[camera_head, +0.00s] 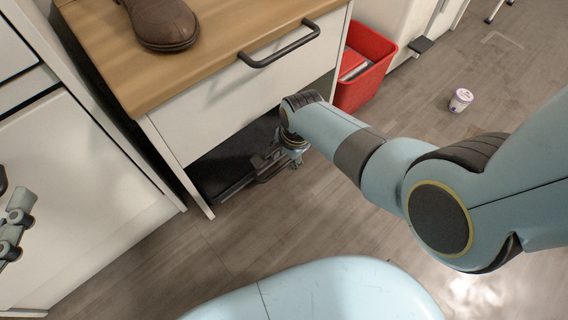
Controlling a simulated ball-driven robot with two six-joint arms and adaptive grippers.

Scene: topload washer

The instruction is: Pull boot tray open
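The boot tray (215,172) is a dark, low tray in the open space under the white drawer front of the wood-topped bench. Its front edge is near the bench's front opening, close to the floor. My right gripper (262,168) reaches down to this front edge, with its dark fingers at or against it. The fingers blend with the tray, so I cannot tell whether they are closed on it. My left gripper (14,228) shows only in part at the left edge of the view, in front of white cabinetry and away from the tray.
A brown boot (160,22) stands on the wooden bench top (215,50). The drawer above the tray has a dark bar handle (280,46). A red bin (364,72) stands right of the bench. A small white and purple tub (461,100) is on the otherwise mostly clear floor.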

